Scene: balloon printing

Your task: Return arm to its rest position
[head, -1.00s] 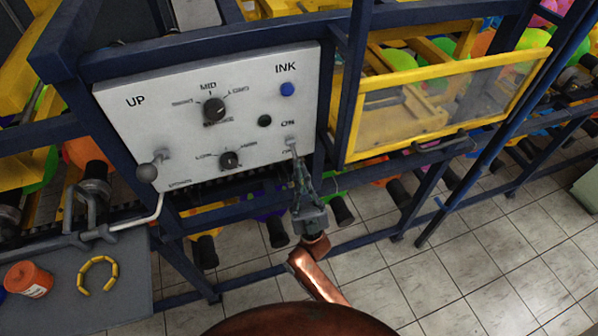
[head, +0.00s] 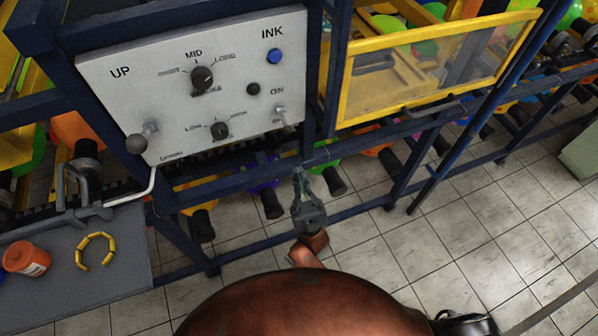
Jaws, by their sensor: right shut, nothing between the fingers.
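My right gripper (head: 300,178) is shut and empty. It is in front of the machine's lower frame, below the right part of the white control panel (head: 110,95), and looks apart from it. My copper-coloured arm (head: 304,255) runs from it down to the bottom of the head view. The ON toggle switch (head: 284,116) is on the panel's lower right, just above the gripper. My left gripper is not in view.
A yellow-framed clear guard (head: 440,60) is right of the panel. A grey shelf (head: 125,255) at lower left holds an orange jar (head: 27,259) and a yellow ring (head: 82,250). Blue frame bars (head: 330,210) cross behind the gripper. Tiled floor (head: 480,220) at right is mostly clear.

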